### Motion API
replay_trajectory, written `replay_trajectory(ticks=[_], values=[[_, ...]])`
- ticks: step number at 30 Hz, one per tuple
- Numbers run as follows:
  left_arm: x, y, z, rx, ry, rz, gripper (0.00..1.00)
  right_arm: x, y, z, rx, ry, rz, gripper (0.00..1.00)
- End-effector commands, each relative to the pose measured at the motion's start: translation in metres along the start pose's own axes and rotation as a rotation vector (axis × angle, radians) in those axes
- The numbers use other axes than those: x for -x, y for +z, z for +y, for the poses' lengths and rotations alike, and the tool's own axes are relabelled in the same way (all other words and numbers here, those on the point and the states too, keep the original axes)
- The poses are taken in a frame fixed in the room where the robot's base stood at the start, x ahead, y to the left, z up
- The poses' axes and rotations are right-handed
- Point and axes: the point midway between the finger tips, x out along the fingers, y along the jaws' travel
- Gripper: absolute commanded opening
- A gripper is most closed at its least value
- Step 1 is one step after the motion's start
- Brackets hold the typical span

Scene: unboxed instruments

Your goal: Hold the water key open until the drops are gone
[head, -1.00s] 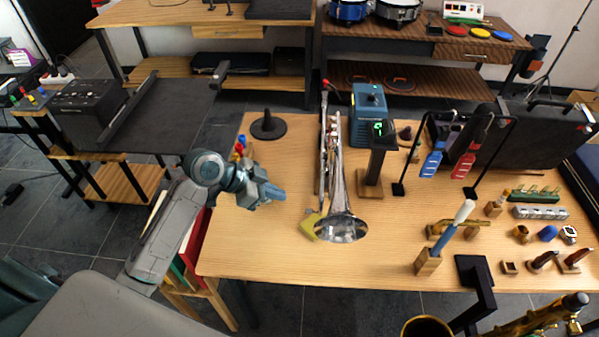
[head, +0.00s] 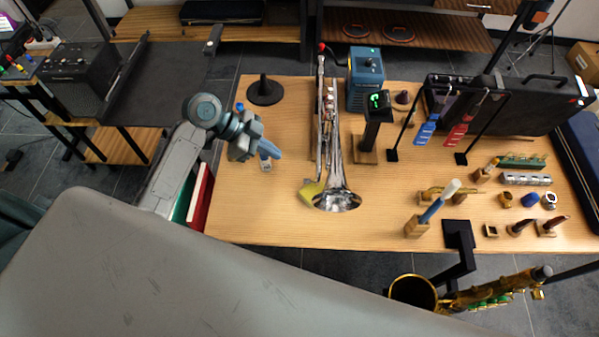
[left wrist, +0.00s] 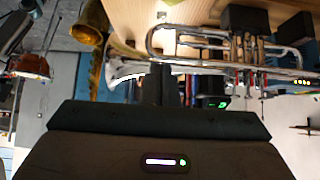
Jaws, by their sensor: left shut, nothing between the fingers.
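A silver trumpet (head: 332,150) lies lengthwise on the wooden table, its bell (head: 337,201) toward the near edge. In the left wrist view the trumpet (left wrist: 200,62) runs across the upper part of the picture, with its valves right of the middle. The water key and any drops are too small to make out. My left gripper (head: 268,151) is shut and empty, left of the trumpet and apart from it. Its dark fingers (left wrist: 161,82) show in the left wrist view. My right gripper is not in view.
A yellow cloth (head: 309,191) lies beside the bell. A blue box (head: 365,80) and a black stand with a green display (head: 375,125) stand right of the trumpet. A black round-based stand (head: 265,92) is at the back left. Bare tabletop lies between gripper and trumpet.

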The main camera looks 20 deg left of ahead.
Motion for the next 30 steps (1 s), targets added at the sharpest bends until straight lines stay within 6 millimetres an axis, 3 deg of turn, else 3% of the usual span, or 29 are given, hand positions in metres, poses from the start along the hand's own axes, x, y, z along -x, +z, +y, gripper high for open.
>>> replay_trajectory(ticks=[8, 18, 24, 30], values=[[-0.031, -0.004, 0.001, 0.006, 0.002, 0.005, 0.0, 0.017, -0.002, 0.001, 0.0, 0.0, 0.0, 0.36], [-0.099, -0.005, 0.001, 0.005, 0.003, 0.004, 0.0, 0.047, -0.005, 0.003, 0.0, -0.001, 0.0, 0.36], [-0.117, 0.018, 0.0, 0.004, 0.002, 0.0, 0.0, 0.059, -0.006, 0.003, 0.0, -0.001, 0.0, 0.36], [-0.125, 0.027, 0.0, 0.001, 0.0, 0.0, 0.0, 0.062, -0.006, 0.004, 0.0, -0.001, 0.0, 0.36]])
